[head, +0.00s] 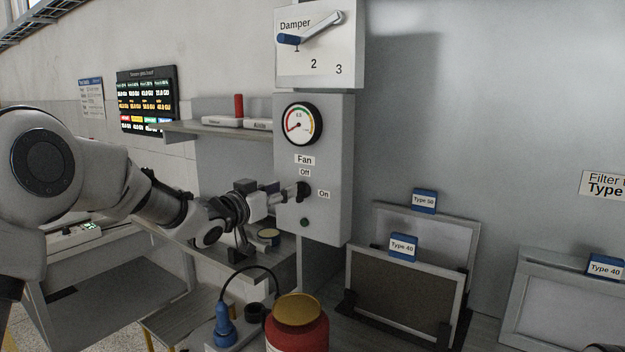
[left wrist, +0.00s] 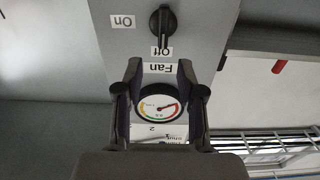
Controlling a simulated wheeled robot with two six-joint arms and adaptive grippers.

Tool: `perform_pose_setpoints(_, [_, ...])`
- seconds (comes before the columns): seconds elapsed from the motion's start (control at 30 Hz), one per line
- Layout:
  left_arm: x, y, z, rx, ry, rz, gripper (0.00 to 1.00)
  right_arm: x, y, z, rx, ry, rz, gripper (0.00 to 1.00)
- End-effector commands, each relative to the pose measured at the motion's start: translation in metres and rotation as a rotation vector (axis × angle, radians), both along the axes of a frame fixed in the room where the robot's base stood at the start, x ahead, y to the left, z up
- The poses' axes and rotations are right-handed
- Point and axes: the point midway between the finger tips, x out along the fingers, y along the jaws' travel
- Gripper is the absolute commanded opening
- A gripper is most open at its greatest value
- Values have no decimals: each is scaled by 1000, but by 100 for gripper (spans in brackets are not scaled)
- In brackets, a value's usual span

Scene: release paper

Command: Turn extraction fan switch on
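The fan switch (head: 304,191) is a black rotary knob on a grey wall panel (head: 325,150), below the "Fan" and "Off" labels and left of the "On" label. My left gripper (head: 279,192) is beside the knob in the head view. Its two fingers (left wrist: 160,72) are spread with nothing between them. The round gauge (head: 301,124) above has its needle at the low end. My right gripper is in neither view.
A damper lever (head: 318,31) sits above, its blue handle at 1. A shelf (head: 215,130) is left of the panel. Below are a red jar (head: 297,330) with a gold lid and a blue corded tool (head: 224,326). Framed filters (head: 405,290) stand at right.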

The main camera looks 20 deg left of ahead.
Motion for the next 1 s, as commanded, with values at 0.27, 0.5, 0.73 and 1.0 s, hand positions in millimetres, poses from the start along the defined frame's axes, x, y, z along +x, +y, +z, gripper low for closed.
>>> perform_pose_setpoints(0.27, [49,-19,1,2,3,1,39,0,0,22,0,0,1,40])
perform_pose_setpoints(0.5, [64,-24,-2,-1,3,1,39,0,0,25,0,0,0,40])
perform_pose_setpoints(0.73, [64,-24,-3,-1,4,1,7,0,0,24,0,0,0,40])
perform_pose_setpoints(1.0, [64,-24,-3,1,4,1,0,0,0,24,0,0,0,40])
